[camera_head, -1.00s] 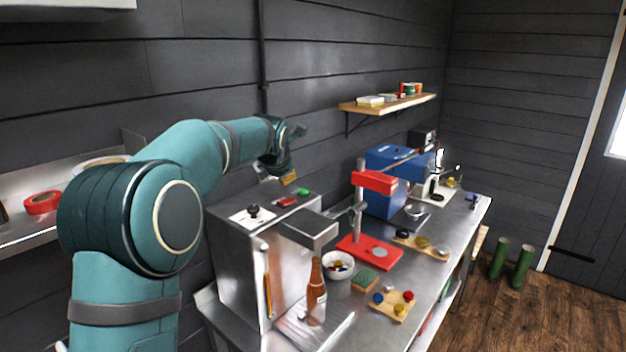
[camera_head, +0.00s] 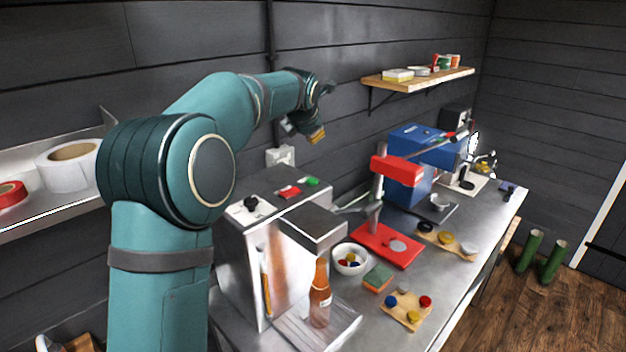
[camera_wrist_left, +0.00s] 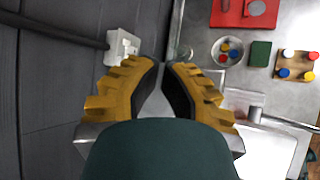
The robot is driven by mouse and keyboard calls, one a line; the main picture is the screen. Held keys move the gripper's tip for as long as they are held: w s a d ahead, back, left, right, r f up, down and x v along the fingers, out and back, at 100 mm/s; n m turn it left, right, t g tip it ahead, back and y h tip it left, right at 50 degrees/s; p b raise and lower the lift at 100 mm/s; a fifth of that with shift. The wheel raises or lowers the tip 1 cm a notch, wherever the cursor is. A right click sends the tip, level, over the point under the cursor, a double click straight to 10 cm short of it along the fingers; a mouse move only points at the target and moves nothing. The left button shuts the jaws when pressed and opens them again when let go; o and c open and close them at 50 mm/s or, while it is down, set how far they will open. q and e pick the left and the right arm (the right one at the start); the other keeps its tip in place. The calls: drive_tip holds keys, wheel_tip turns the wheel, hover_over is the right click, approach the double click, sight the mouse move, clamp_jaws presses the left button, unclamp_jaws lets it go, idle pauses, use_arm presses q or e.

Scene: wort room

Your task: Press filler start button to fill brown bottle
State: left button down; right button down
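The filler (camera_head: 230,262) is a steel box at the bench's left end. Its top carries a green button (camera_head: 311,181), a red button (camera_head: 289,191) and a black knob (camera_head: 251,202). A brown bottle (camera_head: 320,297) stands upright on the tray at the filler's front. My left gripper (camera_head: 317,136) is in the air above and behind the green button, apart from it. In the left wrist view its yellow fingers (camera_wrist_left: 163,64) converge at the tips with nothing visible held; they look shut. The buttons are not visible there. My right gripper is out of view.
A white bowl of caps (camera_head: 349,258), a sponge (camera_head: 378,278) and a board with caps (camera_head: 408,311) lie right of the bottle. A red capper (camera_head: 385,246) stands behind them. A white socket box (camera_head: 280,156) and shelf (camera_head: 420,78) are on the wall.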

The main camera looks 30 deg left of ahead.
use_arm(q)
drive_tip(key=b, duration=0.5)
hover_over(310, 178)
wheel_tip(310, 178, down, 8)
drive_tip(key=shift+f+b, duration=0.4)
drive_tip(key=shift+f, duration=0.1)
drive_tip(key=shift+r, duration=0.1)
drive_tip(key=c, duration=1.7)
unclamp_jaws()
clamp_jaws()
